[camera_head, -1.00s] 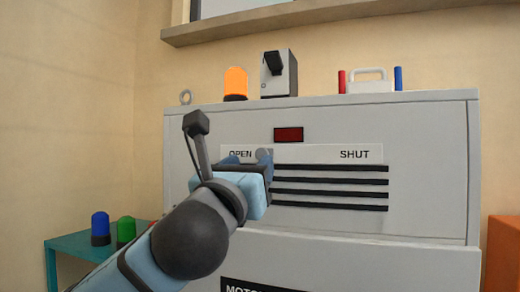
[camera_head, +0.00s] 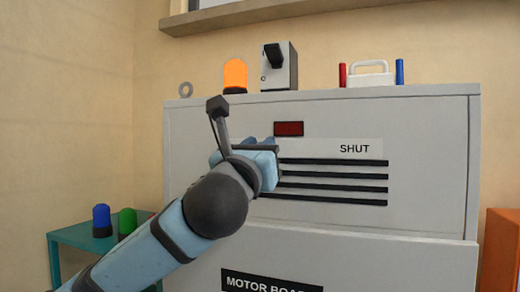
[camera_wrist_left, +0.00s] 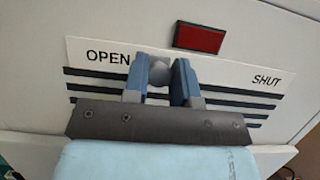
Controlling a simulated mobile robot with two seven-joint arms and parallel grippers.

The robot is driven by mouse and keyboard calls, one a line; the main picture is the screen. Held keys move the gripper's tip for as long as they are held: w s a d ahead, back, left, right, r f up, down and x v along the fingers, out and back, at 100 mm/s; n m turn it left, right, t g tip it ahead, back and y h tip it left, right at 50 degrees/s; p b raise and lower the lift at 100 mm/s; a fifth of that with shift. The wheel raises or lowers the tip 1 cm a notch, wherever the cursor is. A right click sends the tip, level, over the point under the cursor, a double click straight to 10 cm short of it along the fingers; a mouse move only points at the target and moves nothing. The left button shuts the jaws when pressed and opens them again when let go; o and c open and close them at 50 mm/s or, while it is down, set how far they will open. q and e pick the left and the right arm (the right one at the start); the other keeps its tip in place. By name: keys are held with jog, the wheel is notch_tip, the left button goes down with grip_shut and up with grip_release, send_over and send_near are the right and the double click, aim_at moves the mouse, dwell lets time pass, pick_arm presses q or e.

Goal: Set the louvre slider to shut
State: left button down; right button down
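The louvre slider's round grey knob (camera_wrist_left: 158,73) is at the OPEN end of the white label strip (camera_wrist_left: 225,73), just right of the word OPEN. The word SHUT (camera_head: 354,149) is at the strip's right end. My left gripper (camera_head: 259,142) is at the panel; in the wrist view its two blue fingers (camera_wrist_left: 160,78) stand on either side of the knob, close against it, and look shut on it. In the head view the gripper hides the knob and the word OPEN. My right gripper is in neither view.
Dark louvre slots (camera_head: 335,182) lie below the strip, and a red display (camera_head: 289,129) above it. An orange lamp (camera_head: 235,75), a grey switch box (camera_head: 279,68) and a white-handled case (camera_head: 369,75) stand on the cabinet top. The panel toward SHUT is clear.

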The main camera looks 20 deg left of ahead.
aim_at(325, 140)
pick_arm(q)
jog(key=d, duration=0.3)
jog(key=d+p, duration=0.1)
jog(key=d, duration=0.6)
jog(key=shift+s+d, duration=0.15)
jog(key=shift+s, duration=0.1)
jog(key=c, duration=1.2)
grip_release()
jog(key=shift+o, duration=1.2)
jog(key=shift+d, duration=0.2)
jog(key=shift+a, duration=0.1)
